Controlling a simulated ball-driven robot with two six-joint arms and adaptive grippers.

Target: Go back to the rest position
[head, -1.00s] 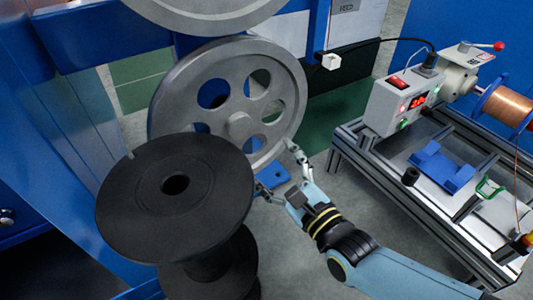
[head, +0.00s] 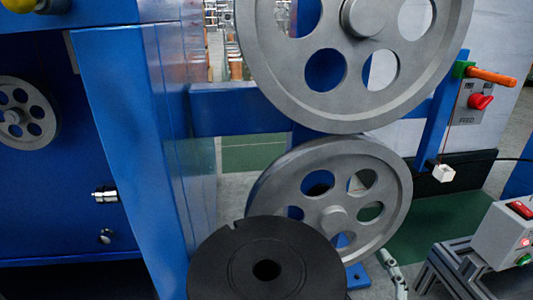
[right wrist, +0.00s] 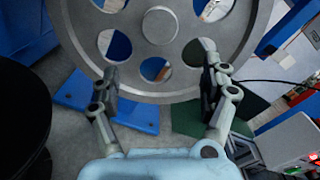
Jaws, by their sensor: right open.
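My right gripper shows at the bottom of the head view (head: 394,281), only partly in frame, just right of the lower grey pulley (head: 388,222). In the right wrist view my right gripper (right wrist: 160,82) is open, its two fingers wide apart with nothing between them. The lower pulley (right wrist: 165,62) fills the upper part of that view, ahead of the fingers; I cannot tell whether they touch it. My left gripper is not in view.
A larger grey pulley (head: 265,60) stands above the lower one. A black spool (head: 225,265) stands in front. A blue machine frame (head: 110,140) is at left. A feed switch box (head: 474,103) and a control box (head: 505,235) are at right. Green floor (head: 440,215) shows between.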

